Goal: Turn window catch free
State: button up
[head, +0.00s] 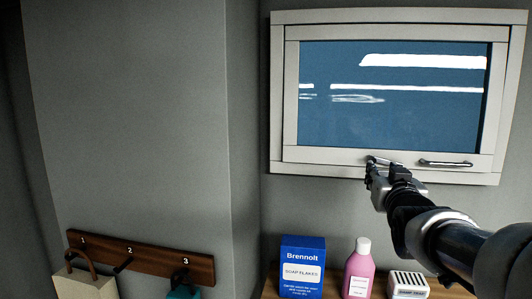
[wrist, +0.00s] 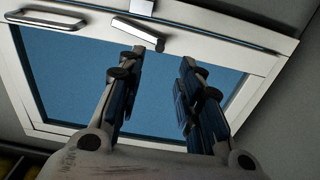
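The window catch (wrist: 136,31) is a short silver lever on the white bottom rail of the window (head: 285,90). It lies at a slant in the wrist view, near a small metal plate (wrist: 142,6) on the frame. In the head view the catch (head: 377,160) is partly hidden by my gripper (head: 371,170). In the wrist view my gripper (wrist: 163,57) is open, with nothing between its fingers. The left fingertip is close to one end of the catch; I cannot tell whether they touch. The window looks closed in its frame.
A bar handle (head: 445,163) sits on the same rail, to the right of the catch. Below stand a blue soap flakes box (head: 302,265), a pink bottle (head: 358,270) and a white box (head: 409,284). A wooden hook rail (head: 140,258) is on the left wall.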

aim_at(387, 163)
jog(key=p+x, duration=0.3)
jog(key=x, duration=0.7)
grip_shut()
